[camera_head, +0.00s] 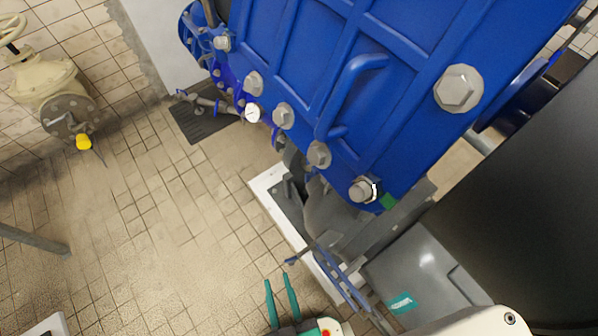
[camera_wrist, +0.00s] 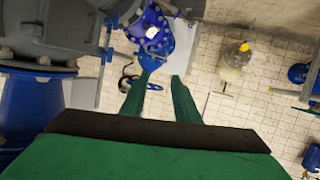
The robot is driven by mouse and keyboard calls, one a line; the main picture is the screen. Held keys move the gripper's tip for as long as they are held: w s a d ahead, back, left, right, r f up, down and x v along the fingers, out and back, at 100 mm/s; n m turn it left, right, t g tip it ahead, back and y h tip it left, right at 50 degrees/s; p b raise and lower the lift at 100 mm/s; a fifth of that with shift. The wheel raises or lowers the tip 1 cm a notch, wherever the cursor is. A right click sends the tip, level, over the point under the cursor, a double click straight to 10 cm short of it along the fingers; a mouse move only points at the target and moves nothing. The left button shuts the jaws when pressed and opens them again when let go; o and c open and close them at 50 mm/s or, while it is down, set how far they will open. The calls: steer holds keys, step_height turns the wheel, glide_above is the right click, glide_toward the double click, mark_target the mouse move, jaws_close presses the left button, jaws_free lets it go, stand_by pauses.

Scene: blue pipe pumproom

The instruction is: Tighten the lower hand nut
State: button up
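A large blue machine housing (camera_head: 420,45) fills the upper part of the head view. Several big grey hex nuts sit along its lower edge. The lowest in the picture is a nut (camera_head: 364,190) with a shiny ring around it; I cannot tell for sure whether it is the lower hand nut. My gripper (camera_head: 278,279) is at the bottom of the head view, below and left of that nut and apart from it. Its two green fingers are spread with nothing between them. In the wrist view the open fingers (camera_wrist: 160,76) point toward a blue flanged part (camera_wrist: 153,48).
A grey box (camera_head: 425,268) with a teal label stands at right. A cream valve (camera_head: 48,85) is at left. Tiled floor (camera_head: 165,240) lies open between.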

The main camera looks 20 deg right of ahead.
steer(key=w+a+f+n+g, duration=0.2)
steer(key=a+f+n, duration=0.1)
steer(key=f, duration=0.7)
steer(key=w+a+f+n+g, duration=0.2)
steer(key=f+n, duration=0.1)
steer(key=f, duration=0.6)
steer(key=n+g+h, duration=0.4)
steer(key=n+h, duration=1.1)
steer(key=h, duration=0.2)
glide_toward(312, 174)
steer(key=x, duration=0.6)
steer(key=shift+f, duration=0.15)
steer(key=shift+w, duration=0.1)
steer(key=shift+c, duration=0.3)
steer(key=shift+a, duration=0.1)
jaws_close()
